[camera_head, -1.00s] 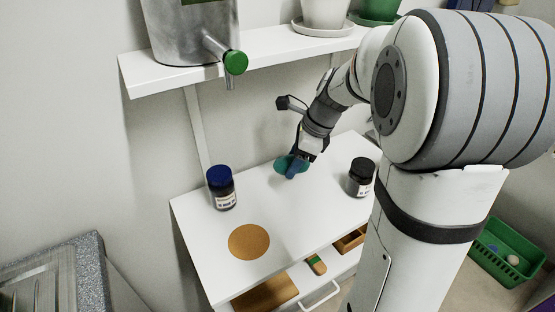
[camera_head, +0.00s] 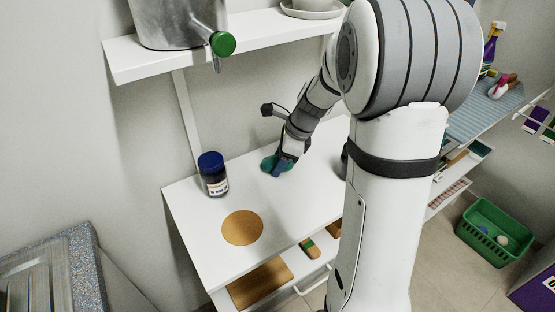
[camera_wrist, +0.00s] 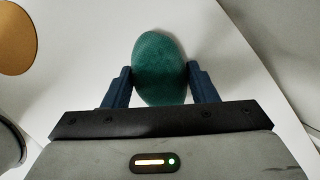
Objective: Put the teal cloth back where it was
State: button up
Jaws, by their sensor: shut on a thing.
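The teal cloth (camera_wrist: 158,62) shows in the wrist view as a smooth, rounded oval lump between two dark blue fingers. My gripper (camera_wrist: 160,72) is shut on it from both sides. In the head view my gripper (camera_head: 279,169) holds the cloth (camera_head: 268,162) over the back part of the white table (camera_head: 215,223). I cannot tell whether the cloth touches the table top. Part of the cloth is hidden behind the fingers.
A blue-lidded jar (camera_head: 213,174) and an orange-brown disc (camera_head: 242,228) are on the table, left of my gripper. My arm mostly hides a dark jar. A shelf (camera_head: 165,55) with a metal vessel (camera_head: 178,22) overhangs behind. A green basket (camera_head: 495,232) stands on the floor.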

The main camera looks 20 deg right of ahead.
jog(key=shift+s+f+b, duration=0.25)
jog(key=shift+f+b, duration=0.05)
jog(key=shift+f, duration=0.4)
jog(key=o, duration=1.1)
jog(key=shift+f, duration=0.2)
jog(key=shift+r, duration=0.4)
jog(key=v, duration=0.5)
jog(key=p+v, duration=0.1)
jog(key=v, duration=0.1)
jog(key=shift+w+r, duration=0.3)
jog(key=shift+r, duration=0.15)
jog(key=shift+s+r, duration=0.25)
jog(key=s+a+n+h, duration=0.1)
jog(key=s+n+h, duration=0.1)
jog(key=s+n, duration=0.7)
jog(key=s+a+n+h, duration=0.2)
jog(key=s+n, duration=0.8)
jog(key=n, duration=0.3)
jog(key=shift+a+r+t, duration=0.3)
